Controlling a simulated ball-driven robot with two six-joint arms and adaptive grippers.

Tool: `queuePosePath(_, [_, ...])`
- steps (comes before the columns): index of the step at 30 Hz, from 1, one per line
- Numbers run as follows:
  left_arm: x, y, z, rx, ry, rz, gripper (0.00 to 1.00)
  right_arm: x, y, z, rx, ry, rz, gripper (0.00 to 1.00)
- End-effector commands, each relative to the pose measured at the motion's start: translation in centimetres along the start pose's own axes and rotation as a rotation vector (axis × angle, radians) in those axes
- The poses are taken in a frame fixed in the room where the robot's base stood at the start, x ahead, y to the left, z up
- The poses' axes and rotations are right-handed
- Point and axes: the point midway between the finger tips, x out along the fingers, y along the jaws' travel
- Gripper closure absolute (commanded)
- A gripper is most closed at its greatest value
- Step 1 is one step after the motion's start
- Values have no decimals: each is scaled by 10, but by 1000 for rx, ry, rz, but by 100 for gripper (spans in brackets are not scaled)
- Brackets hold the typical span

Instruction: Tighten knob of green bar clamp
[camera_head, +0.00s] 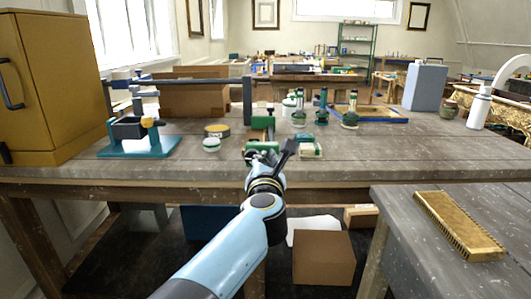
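A green clamp-like object (262,123), which looks like the green bar clamp, stands near the front of the workbench, at the middle of the view. My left gripper (271,151) is at the bench's front edge, just in front of its lower end. The gripper's dark right finger is spread out to the right, and the gripper looks open. It overlaps the clamp's lower part in the picture, so I cannot tell whether they touch. The knob cannot be made out. My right gripper is not in view.
A teal-based tool (138,147) with a long arm stands at left on the bench (345,165). A small white-green jar (211,145) and a green-cream block (310,150) flank the clamp. A brush (459,226) lies on the right table.

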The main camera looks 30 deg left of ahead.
Motion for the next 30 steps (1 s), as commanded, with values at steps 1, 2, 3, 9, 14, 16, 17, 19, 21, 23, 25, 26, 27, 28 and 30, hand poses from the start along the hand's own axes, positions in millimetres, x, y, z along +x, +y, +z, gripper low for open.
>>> queuePosePath(1, [-7, 0, 0, -3, 1, -2, 100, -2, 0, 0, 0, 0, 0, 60])
queuePosePath(2, [-11, -1, 0, -2, 2, -2, 100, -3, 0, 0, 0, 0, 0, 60])
queuePosePath(3, [-16, 0, 0, -1, 1, -1, 100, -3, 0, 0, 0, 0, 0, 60])
queuePosePath(9, [-26, 0, 0, -1, 0, 0, 100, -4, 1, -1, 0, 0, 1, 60])
queuePosePath(14, [-26, 0, 0, 0, 0, 0, 100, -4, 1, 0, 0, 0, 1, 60])
queuePosePath(16, [-26, 0, 0, 1, 0, 0, 100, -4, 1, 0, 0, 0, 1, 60])
queuePosePath(17, [-26, 0, 0, 4, 0, 0, 100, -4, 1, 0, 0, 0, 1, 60])
queuePosePath(19, [-26, 0, 0, 30, -1, -1, 100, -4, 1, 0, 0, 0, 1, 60])
queuePosePath(21, [-26, -3, 3, 96, -13, -13, 100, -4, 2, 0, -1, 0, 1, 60])
queuePosePath(23, [-26, -6, 11, 224, -54, -21, 100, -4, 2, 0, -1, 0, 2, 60])
queuePosePath(25, [-28, -10, 29, 465, -140, -19, 100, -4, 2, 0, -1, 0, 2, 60])
queuePosePath(26, [-29, -13, 37, 584, -182, -13, 100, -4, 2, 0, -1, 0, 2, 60])
queuePosePath(27, [-31, -16, 48, 749, -239, 0, 100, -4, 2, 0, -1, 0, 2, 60])
queuePosePath(28, [-33, -20, 55, 875, -281, 11, 100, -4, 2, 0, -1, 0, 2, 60])
queuePosePath(30, [-38, -29, 68, 1169, -374, 44, 100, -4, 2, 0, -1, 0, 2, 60])
